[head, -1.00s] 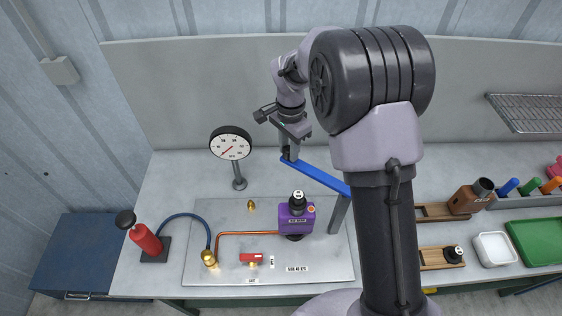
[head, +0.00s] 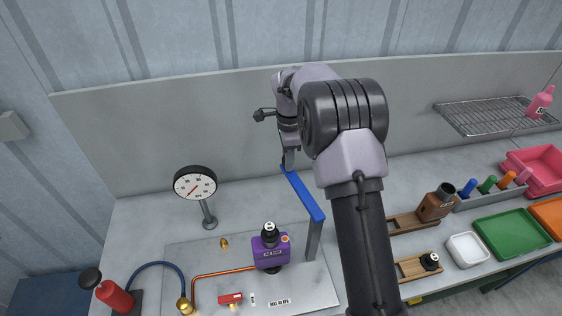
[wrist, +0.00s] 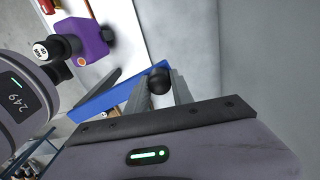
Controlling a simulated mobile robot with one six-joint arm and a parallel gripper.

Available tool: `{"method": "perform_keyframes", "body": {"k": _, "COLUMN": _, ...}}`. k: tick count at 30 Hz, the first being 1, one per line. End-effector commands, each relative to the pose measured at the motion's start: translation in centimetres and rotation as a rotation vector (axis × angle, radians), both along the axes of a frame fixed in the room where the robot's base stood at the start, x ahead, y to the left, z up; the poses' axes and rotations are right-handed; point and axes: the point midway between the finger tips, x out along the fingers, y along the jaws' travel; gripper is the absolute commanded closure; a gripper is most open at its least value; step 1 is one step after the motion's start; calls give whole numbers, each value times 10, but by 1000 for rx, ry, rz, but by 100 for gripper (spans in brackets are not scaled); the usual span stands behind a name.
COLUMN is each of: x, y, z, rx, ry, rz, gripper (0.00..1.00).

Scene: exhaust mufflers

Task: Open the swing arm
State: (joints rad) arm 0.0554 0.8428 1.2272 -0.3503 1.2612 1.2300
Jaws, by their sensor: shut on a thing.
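The swing arm is a blue bar (head: 303,195) on a grey upright post (head: 313,240) that stands on the bench plate. Its free end points to the back, away from the purple block (head: 270,252). My gripper (head: 288,160) is at that free end. In the wrist view the blue bar (wrist: 98,96) runs up to a black round knob (wrist: 159,78), which sits between my gripper's two fingers (wrist: 161,88). The gripper is shut on the knob. The knob is hidden in the head view.
A dial gauge (head: 195,185) stands on the left of the bench. The purple block with a black knob on top is left of the post. A red valve (head: 230,299) and copper pipe lie in front. Trays, a rack and a wire shelf (head: 490,116) are on the right.

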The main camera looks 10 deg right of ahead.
Motion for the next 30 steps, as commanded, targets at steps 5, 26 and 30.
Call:
{"method": "perform_keyframes", "body": {"k": 5, "x": 1, "y": -5, "z": 1, "rx": 0, "ry": -2, "rz": -26, "gripper": 100}}
{"method": "perform_keyframes", "body": {"k": 26, "x": 1, "y": -6, "z": 0, "rx": 0, "ry": -1, "rz": -31, "gripper": 50}}
{"method": "perform_keyframes", "body": {"k": 30, "x": 1, "y": -6, "z": 1, "rx": 0, "ry": 0, "rz": -31, "gripper": 50}}
